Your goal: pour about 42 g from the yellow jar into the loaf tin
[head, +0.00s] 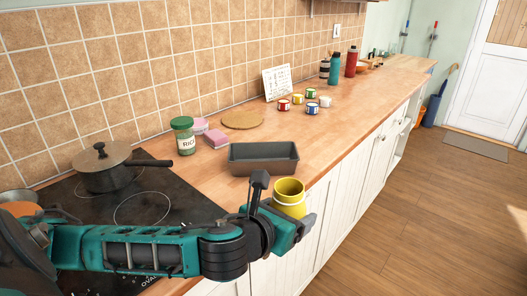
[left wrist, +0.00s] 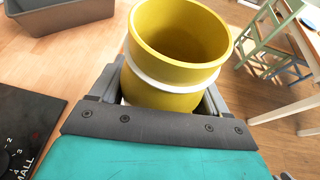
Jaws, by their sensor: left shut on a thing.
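The yellow jar (head: 289,198) has a white band and an open top. My left gripper (head: 284,217) is shut on it and holds it upright or nearly so, in front of the counter's front edge. In the left wrist view the jar (left wrist: 178,50) sits between the fingers of the gripper (left wrist: 165,95); its inside looks yellow and I cannot tell the contents. The dark grey loaf tin (head: 263,170) stands on the wooden counter, behind the jar and a little to its left. The tin also shows in the left wrist view (left wrist: 62,18), apart from the jar. My right gripper is not in view.
A green-lidded rice jar (head: 184,138), a pink block (head: 216,138) and a round cork mat (head: 242,119) lie behind the tin. A lidded pot (head: 108,168) stands on the black hob (head: 150,205) at left. The counter right of the tin is clear.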

